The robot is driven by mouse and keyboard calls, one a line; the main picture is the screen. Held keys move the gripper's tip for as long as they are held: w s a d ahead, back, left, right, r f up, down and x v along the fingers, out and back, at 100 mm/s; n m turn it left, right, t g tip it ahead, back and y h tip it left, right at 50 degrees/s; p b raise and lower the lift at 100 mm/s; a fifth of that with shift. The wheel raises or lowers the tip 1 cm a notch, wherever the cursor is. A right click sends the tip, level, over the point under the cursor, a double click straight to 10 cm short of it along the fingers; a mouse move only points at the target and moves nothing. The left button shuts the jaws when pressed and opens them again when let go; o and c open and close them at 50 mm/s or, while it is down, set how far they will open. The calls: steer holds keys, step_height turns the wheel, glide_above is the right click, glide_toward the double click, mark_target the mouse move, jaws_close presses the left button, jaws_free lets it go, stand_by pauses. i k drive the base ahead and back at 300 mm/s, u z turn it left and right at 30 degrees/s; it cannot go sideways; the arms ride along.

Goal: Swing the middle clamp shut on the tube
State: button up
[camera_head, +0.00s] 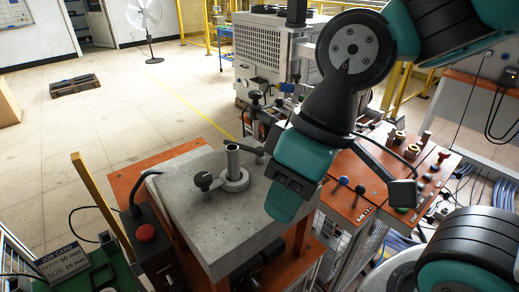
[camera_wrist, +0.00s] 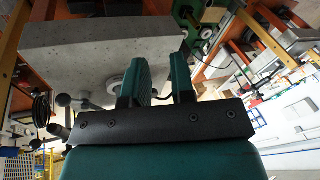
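A short grey metal tube (camera_head: 232,160) stands upright in a round grey base (camera_head: 235,181) on a pale stone-like block (camera_head: 190,225). A black-knobbed lever (camera_head: 204,181) sits left of the tube and also shows in the wrist view (camera_wrist: 64,101). A dark handle (camera_head: 250,149) reaches right from the tube's top, toward my arm. I cannot tell for certain which part is the middle clamp. My gripper (camera_head: 284,204) is right of the tube, over the block's right side. In the wrist view my gripper (camera_wrist: 160,68) has its fingers apart, with nothing seen between them.
An orange control bench (camera_head: 345,195) with knobs and brass fittings lies to the right. A machine with several black knobs (camera_head: 255,98) stands behind. Open floor (camera_head: 100,130) lies at the left.

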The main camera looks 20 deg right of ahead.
mark_target(258, 151)
steer(key=k, duration=1.25)
steer(key=u, duration=0.15)
steer(key=i, duration=0.7)
steer(key=u, duration=0.3)
